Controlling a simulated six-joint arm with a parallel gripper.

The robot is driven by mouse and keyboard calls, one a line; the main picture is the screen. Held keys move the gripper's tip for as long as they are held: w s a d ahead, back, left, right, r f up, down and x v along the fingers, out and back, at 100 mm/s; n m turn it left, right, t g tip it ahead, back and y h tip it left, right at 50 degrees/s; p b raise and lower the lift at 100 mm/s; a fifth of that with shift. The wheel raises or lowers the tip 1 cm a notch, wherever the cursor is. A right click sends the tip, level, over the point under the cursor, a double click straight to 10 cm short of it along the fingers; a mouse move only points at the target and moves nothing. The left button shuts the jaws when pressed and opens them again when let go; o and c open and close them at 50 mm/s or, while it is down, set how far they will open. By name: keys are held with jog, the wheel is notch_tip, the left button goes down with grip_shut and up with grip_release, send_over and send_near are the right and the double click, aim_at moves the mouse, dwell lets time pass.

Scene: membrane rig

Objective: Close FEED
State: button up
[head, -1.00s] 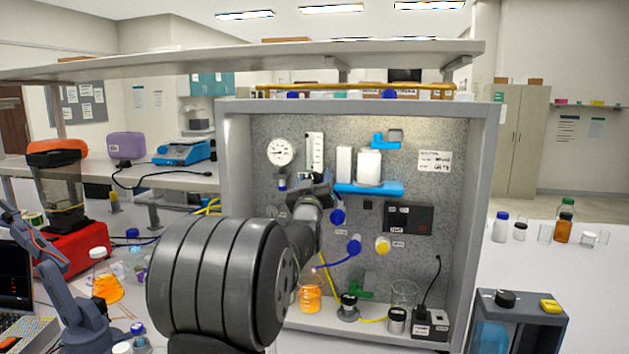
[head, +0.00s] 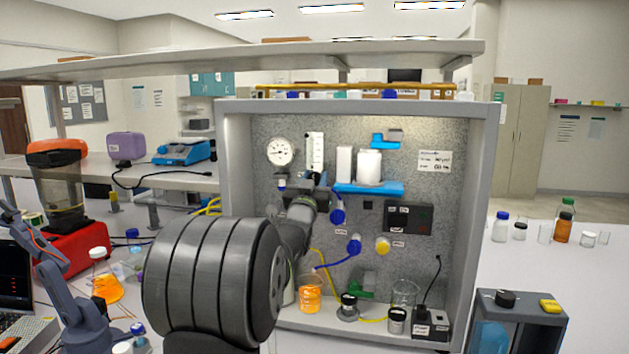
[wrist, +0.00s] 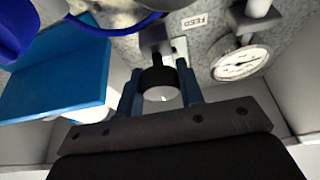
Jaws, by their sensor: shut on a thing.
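In the wrist view, the FEED label (wrist: 195,21) is on the speckled panel, next to a round dial gauge. Close to the label, a dark cylindrical knob (wrist: 158,78) with a pale end face sits between my two blue-grey fingers. My gripper (wrist: 159,92) is shut on this knob, one finger on each side. In the head view, my arm covers the knob and label, and my wrist reaches the panel below the flow tube. I cannot tell the knob's turn position.
The dial gauge (head: 281,152) is up and left of my wrist. A blue shelf (head: 367,188) with white containers is to the right. Blue (head: 354,244) and yellow (head: 383,245) knobs are lower right. A beaker of orange liquid (head: 311,292) stands on the cabinet floor.

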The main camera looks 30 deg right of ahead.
jog(key=o, duration=0.9)
jog(key=shift+o, duration=0.2)
jog(key=v, duration=1.7)
jog(key=shift+a+f, duration=0.15)
jog(key=shift+f, duration=0.05)
jog(key=x, duration=1.7)
jog(key=shift+d+r, duration=0.2)
